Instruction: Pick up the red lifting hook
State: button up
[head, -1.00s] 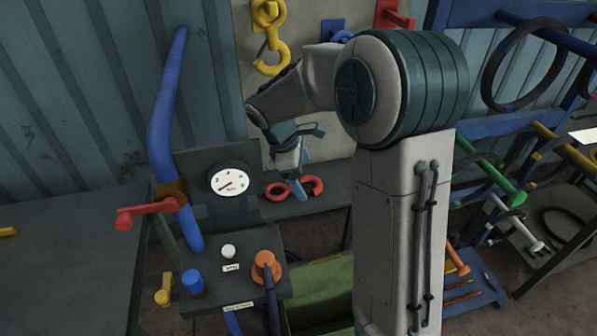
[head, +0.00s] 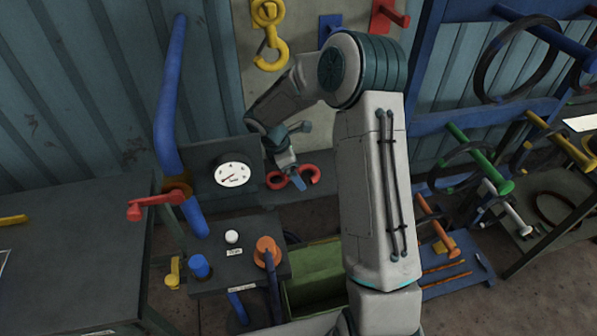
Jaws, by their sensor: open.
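The red lifting hook (head: 310,174) lies on a dark shelf below the wall board, right of the gauge. My gripper (head: 297,180) points down at it from above, and its fingertips overlap the hook's middle in the picture. The jaws are open. Part of the hook is hidden behind the fingers, and I cannot tell whether they touch it.
A yellow hook (head: 267,40) hangs on the wall board above. A round white gauge (head: 232,174) stands left of my gripper. A blue lever (head: 171,95) rises farther left. A green bin (head: 315,275) sits below the shelf. Coil racks stand at right.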

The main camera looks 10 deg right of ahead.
jog(key=shift+x, duration=0.75)
jog(key=c, duration=1.5)
jog(key=shift+c, duration=0.2)
jog(key=shift+r, duration=0.1)
jog(key=shift+r+b, duration=0.3)
jog(key=shift+r, duration=0.4)
notch_tip(320, 180, up, 3)
jog(key=shift+w+f+b, duration=0.1)
jog(key=shift+f+b, duration=0.1)
jog(key=shift+b, duration=0.35)
jog(key=s+d+r+b, duration=0.2)
jog(key=s+d+r, duration=0.5)
jog(key=d, duration=0.2)
jog(key=shift+s+b, duration=0.15)
jog(key=shift+b, duration=0.15)
